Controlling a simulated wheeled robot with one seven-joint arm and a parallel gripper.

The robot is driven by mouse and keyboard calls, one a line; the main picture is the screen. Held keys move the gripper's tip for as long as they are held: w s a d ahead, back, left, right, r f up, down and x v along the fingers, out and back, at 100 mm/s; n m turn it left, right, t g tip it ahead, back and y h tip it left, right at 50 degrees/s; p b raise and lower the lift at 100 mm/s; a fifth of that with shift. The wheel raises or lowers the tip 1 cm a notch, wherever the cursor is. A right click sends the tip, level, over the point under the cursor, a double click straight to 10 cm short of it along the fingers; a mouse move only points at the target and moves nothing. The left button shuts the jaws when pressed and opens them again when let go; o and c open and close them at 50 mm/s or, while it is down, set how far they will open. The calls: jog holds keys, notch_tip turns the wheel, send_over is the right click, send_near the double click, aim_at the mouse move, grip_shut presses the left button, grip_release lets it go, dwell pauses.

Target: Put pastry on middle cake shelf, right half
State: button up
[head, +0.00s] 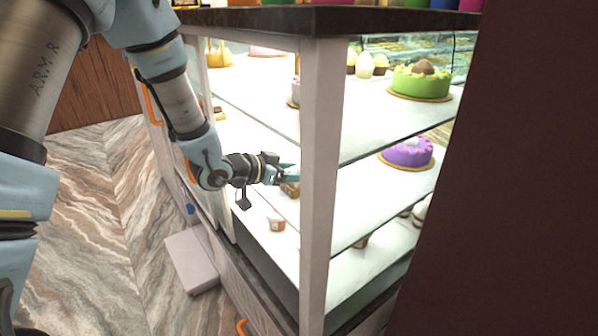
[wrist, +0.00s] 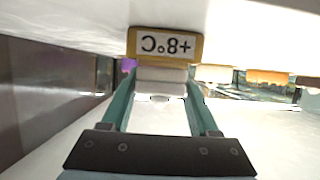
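My gripper (head: 288,172) reaches into the glass display case from its left side, just above the middle shelf (head: 375,190). In the wrist view the two teal fingers of my gripper (wrist: 162,82) stand apart. A pale, layered block (wrist: 161,76), apparently the pastry, fills the gap between the fingertips and seems to touch both. In the head view I cannot make it out. A purple cake (head: 406,152) stands on the middle shelf, to the right of the white case post.
A yellow-framed "+8°C" sign (wrist: 165,45), upside down in the wrist view, is close to the fingertips. The white post (head: 320,150) hides part of the shelves. A green cake (head: 421,80) is on the upper shelf. A small cup (head: 276,223) is below my gripper.

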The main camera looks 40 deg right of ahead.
jog(key=o, duration=0.4)
jog(key=shift+o, duration=0.2)
jog(key=shift+r, duration=0.1)
jog(key=v, duration=1.2)
jog(key=shift+b, duration=0.35)
jog(key=w+a+f+n+t+y, duration=0.1)
jog(key=w+a+n+t+y, duration=0.5)
jog(key=a, duration=0.6)
jog(key=w+a+f+n+t+y, duration=0.1)
jog(key=w+a+n+y, duration=0.25)
jog(key=w+a, duration=0.65)
jog(key=s+a+n+g+y, duration=0.3)
jog(key=s+a+n, duration=0.5)
jog(key=s+a, duration=0.5)
jog(key=a+r+g, duration=0.1)
jog(key=a, duration=0.1)
jog(key=shift+a+g+y, duration=0.3)
jog(key=shift+y, duration=0.05)
